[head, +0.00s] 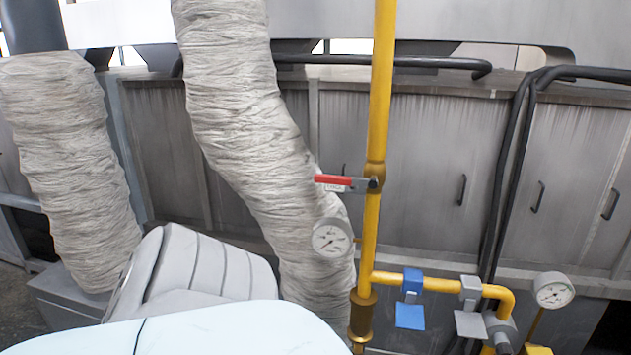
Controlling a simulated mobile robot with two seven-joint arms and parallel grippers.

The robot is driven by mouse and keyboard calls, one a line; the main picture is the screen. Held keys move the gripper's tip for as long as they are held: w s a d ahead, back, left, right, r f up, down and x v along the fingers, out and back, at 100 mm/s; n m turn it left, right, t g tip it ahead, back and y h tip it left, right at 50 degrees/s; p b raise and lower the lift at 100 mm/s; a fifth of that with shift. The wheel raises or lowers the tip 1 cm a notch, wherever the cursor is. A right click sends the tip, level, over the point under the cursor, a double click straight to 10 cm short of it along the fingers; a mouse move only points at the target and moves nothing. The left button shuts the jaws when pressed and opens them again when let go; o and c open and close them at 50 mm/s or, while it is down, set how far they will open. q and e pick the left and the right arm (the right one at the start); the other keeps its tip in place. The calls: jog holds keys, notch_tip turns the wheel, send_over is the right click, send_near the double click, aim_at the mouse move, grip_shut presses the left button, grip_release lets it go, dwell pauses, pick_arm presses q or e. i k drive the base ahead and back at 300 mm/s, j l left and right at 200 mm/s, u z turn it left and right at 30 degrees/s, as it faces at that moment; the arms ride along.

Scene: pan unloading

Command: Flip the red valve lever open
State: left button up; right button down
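The red valve lever (333,180) is in the middle of the head view. It sticks out to the left from a small valve body (374,183) on the vertical yellow pipe (380,90). The lever lies about level, crosswise to the pipe, with a small white tag just under it. Nothing touches the lever. Neither my left nor my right gripper is in view.
A round gauge (331,238) sits below the lever. The yellow pipe branches right past a blue valve handle (410,316) and a grey one (469,324) to another gauge (553,290). Wrapped ducts (230,90) stand behind and left. Grey cabinets (430,150) line the back.

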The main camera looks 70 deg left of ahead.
aim_at(372, 183)
jog(key=u, duration=1.7)
